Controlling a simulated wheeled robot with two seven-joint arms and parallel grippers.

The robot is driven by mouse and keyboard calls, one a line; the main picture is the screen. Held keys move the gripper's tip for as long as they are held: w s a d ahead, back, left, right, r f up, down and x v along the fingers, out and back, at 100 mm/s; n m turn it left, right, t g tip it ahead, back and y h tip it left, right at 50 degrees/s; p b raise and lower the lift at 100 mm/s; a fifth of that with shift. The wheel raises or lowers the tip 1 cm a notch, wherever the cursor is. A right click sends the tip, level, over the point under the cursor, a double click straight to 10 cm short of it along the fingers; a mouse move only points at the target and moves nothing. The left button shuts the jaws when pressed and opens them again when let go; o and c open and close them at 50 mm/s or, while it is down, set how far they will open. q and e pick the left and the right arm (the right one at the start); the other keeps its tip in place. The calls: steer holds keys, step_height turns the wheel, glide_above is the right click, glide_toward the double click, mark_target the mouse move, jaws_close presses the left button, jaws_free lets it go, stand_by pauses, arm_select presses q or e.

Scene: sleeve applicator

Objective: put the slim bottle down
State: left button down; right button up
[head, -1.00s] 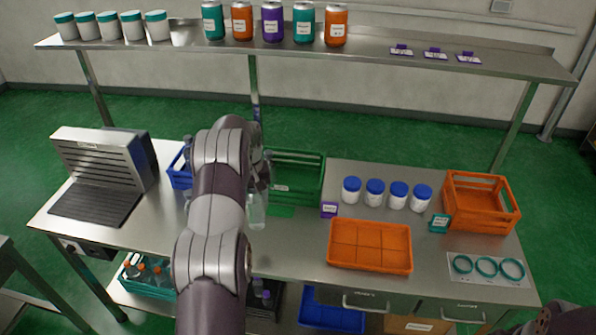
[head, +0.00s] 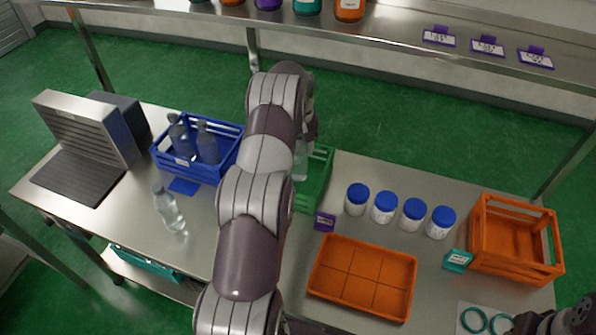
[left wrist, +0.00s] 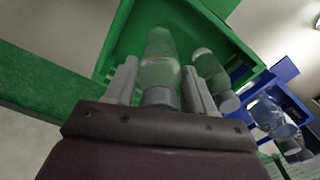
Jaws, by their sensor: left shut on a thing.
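My left gripper (left wrist: 160,92) is shut on a clear slim bottle (left wrist: 160,58). In the head view, part of the held bottle (head: 300,163) shows beside my arm, at the green crate (head: 318,185). The left wrist view shows the green crate's walls (left wrist: 115,38) around the bottle; whether its base touches the crate floor cannot be told. Another clear bottle (left wrist: 212,75) shows beside the right finger in that view. In the head view, my left arm hides much of the green crate. A dark part of my right arm shows at the lower right corner; its fingers are not clear.
A blue crate (head: 232,135) holds clear bottles (head: 207,143). Another clear bottle (head: 169,210) stands on the table in front of it. Right of the green crate are a purple label (head: 324,221), several blue-lidded jars (head: 384,207), an orange tray (head: 362,277) and an orange crate (head: 515,240).

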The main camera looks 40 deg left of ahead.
mark_target(298, 163)
arm_select(q)
step_height(298, 163, down, 2)
steer(key=shift+s+f+b, duration=0.15)
steer(key=shift+f+b, duration=0.05)
steer(key=shift+b, duration=0.1)
steer(key=shift+s+p, duration=0.25)
steer(key=shift+p, duration=0.5)
step_height(298, 163, down, 4)
steer(key=shift+r+p, duration=0.15)
steer(key=shift+p, duration=0.4)
steer(key=shift+w, duration=0.15)
steer(key=shift+f, duration=0.2)
steer(key=shift+c, duration=1.9)
jaws_free()
steer(key=shift+s, duration=0.25)
steer(key=shift+w, duration=0.1)
arm_select(e)
steer(key=shift+s+r, duration=0.1)
steer(key=shift+s, duration=0.35)
